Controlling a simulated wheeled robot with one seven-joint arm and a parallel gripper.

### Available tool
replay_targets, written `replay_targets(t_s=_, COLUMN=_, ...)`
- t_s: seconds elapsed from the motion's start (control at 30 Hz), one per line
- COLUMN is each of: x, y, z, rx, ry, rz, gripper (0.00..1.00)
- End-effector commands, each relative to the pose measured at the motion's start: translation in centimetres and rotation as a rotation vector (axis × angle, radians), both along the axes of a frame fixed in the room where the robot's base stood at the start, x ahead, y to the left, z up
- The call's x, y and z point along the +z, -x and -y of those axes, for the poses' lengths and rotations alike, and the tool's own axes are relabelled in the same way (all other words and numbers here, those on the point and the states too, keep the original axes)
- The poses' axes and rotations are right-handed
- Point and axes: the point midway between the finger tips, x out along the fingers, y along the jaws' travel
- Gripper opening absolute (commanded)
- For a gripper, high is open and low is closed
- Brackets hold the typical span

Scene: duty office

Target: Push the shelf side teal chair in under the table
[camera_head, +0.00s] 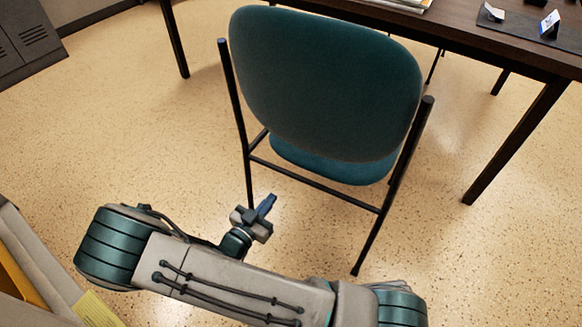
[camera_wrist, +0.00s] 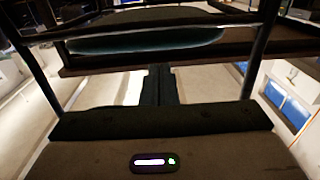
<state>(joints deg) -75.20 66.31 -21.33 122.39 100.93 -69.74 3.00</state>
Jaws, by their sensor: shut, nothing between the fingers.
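The teal chair (camera_head: 325,85) stands in the middle of the head view with its rounded back toward me. Its seat (camera_head: 330,165) shows below the backrest, on a dark metal frame. The dark wooden table (camera_head: 480,42) is beyond it at the upper right, and the top of the backrest overlaps the table's near edge in the picture. My gripper (camera_head: 266,205) is low, on the near side of the chair by its left rear leg. In the wrist view its shut, empty fingers (camera_wrist: 158,84) point between the chair's legs (camera_wrist: 258,60). I cannot tell whether they touch the frame.
Papers (camera_head: 405,3) and a small card stand (camera_head: 549,24) are on the table. A table leg (camera_head: 515,143) stands right of the chair. A grey cabinet (camera_head: 28,38) is at the upper left, an open box (camera_head: 35,265) at the lower left. Speckled floor is clear around the chair.

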Motion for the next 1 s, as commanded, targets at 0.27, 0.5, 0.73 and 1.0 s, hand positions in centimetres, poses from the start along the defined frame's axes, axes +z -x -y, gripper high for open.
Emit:
replay_targets(t_s=0.27, x=-0.1, y=-5.2, z=4.0, rx=-0.004, ry=0.0, rz=-0.002, gripper=0.0)
replay_targets(t_s=0.5, x=-0.1, y=-8.3, z=6.1, rx=-0.001, ry=-0.002, rz=-0.002, gripper=0.0)
replay_targets(t_s=0.73, x=0.0, y=-9.1, z=6.7, rx=0.001, ry=-0.002, rz=-0.003, gripper=0.0)
replay_targets(t_s=1.0, x=0.0, y=-9.1, z=7.0, rx=0.003, ry=-0.002, rz=-0.002, gripper=0.0)
